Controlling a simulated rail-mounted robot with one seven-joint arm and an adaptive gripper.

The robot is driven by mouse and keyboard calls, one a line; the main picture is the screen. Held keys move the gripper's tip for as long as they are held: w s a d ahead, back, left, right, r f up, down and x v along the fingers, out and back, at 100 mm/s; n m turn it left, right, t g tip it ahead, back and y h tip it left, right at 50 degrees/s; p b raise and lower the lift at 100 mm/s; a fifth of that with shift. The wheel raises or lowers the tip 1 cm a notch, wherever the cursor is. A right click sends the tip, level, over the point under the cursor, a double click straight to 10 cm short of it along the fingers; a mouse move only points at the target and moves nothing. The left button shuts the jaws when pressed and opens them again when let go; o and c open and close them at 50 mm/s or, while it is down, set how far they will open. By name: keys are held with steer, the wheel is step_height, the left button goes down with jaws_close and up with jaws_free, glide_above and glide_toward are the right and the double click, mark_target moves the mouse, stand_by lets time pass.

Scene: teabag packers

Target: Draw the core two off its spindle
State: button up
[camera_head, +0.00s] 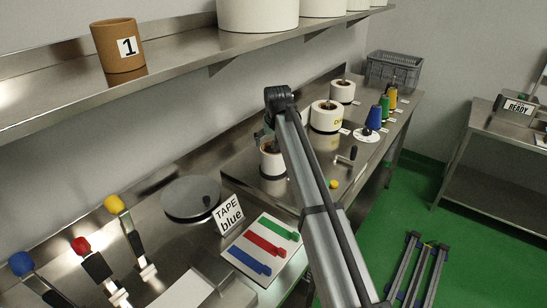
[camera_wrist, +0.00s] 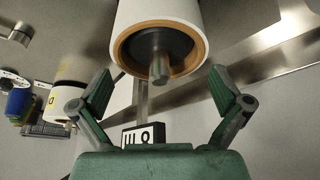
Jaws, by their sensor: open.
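A white roll on a brown core (camera_wrist: 187,61) sits on a spindle (camera_wrist: 159,68) with a dark hub and a metal tip in the wrist view. No number shows on this core, so I cannot tell whether it is core two. My gripper (camera_wrist: 158,73) is open, its two green fingers apart on either side of the spindle end, with nothing between them clearly gripped. In the head view, a white roll with a brown core (camera_head: 273,168) stands on the counter, partly hidden by my arm. My gripper is mostly hidden there.
A brown core marked 1 (camera_head: 118,48) stands on the shelf (camera_head: 185,57). More white rolls (camera_head: 326,117), coloured spools (camera_head: 374,118) and a grey crate (camera_head: 394,68) stand farther along the counter. A "TAPE blue" sign (camera_head: 228,213) and coloured levers (camera_head: 85,250) are nearer, at the left.

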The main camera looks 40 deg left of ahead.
steer(key=p+x, duration=0.1)
steer(key=x, duration=0.4)
steer(key=shift+w+a+f, duration=0.1)
steer(key=shift+f, duration=0.25)
steer(key=c, duration=0.8)
